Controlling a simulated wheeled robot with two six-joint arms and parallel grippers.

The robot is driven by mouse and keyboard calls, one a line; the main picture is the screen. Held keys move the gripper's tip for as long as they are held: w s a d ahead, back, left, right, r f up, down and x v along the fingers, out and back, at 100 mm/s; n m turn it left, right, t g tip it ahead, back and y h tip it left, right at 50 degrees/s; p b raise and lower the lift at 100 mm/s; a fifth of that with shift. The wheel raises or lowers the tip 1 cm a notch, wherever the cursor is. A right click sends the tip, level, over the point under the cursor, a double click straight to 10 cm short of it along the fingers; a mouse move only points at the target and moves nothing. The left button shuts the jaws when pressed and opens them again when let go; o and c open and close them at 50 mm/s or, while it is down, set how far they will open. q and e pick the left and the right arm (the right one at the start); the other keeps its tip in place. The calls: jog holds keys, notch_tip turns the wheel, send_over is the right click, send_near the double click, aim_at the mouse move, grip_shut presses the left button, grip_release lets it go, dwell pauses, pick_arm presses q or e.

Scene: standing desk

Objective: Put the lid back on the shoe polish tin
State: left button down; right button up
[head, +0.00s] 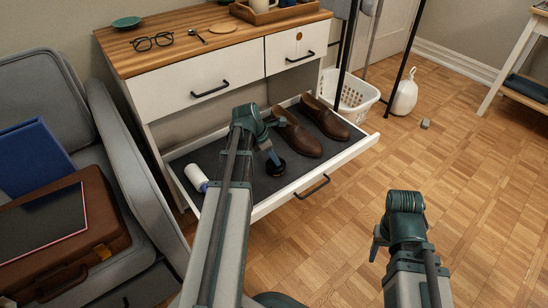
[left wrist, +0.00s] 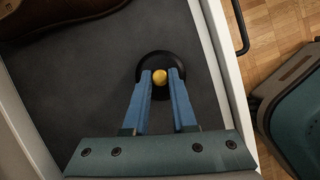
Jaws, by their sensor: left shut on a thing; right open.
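A round black disc with a yellow knob, which looks like the lid (head: 277,169), is low over the open drawer's dark floor, in front of the brown shoes. My right gripper (head: 378,245) is open and empty over the floor, right of the drawer.
The drawer (head: 315,187) has a white front wall close to the disc. A pair of brown shoes (head: 300,139) lies behind, and a white bottle (head: 196,177) with a blue end lies at left. The dark drawer floor between bottle and disc is mostly clear.

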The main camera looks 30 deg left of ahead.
pick_arm(q)
jog(key=shift+c, duration=0.8)
grip_release()
jog(key=shift+r+p, duration=3.5)
jog(key=shift+r, duration=0.05)
grip_shut()
jog(key=shift+f+b, duration=0.45)
